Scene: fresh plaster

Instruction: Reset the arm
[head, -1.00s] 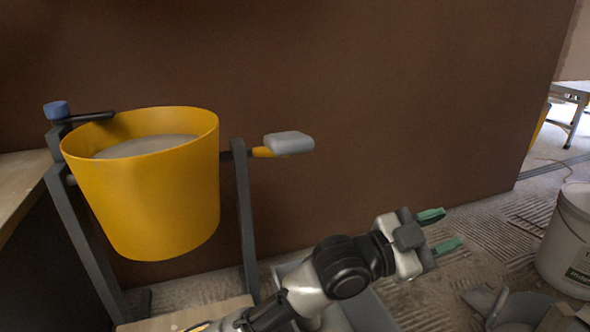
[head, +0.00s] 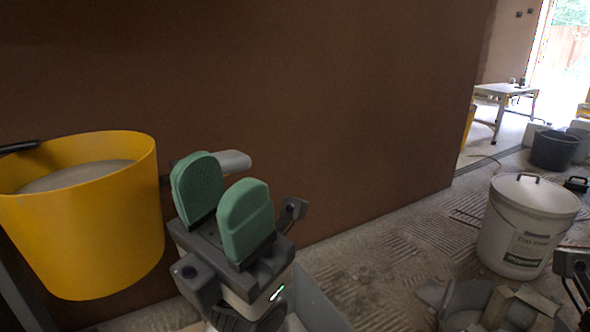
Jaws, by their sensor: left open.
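My left gripper (head: 222,203) is near the lower middle of the head view, its two green finger pads pointing up and apart. It is open, with nothing between the pads. Its body covers part of the grey handle (head: 234,162) behind it. A yellow bucket (head: 85,225) with pale grey material inside hangs on a stand to the left of the gripper. Only a dark piece of my right arm shows at the right edge, and its gripper fingers are not in view.
A white lidded bucket (head: 524,226) stands on the ridged floor at the right. Grey and beige pieces (head: 492,304) lie at the lower right. A brown wall (head: 330,110) fills the back. A table (head: 506,92) and a dark tub (head: 554,149) stand beyond the opening.

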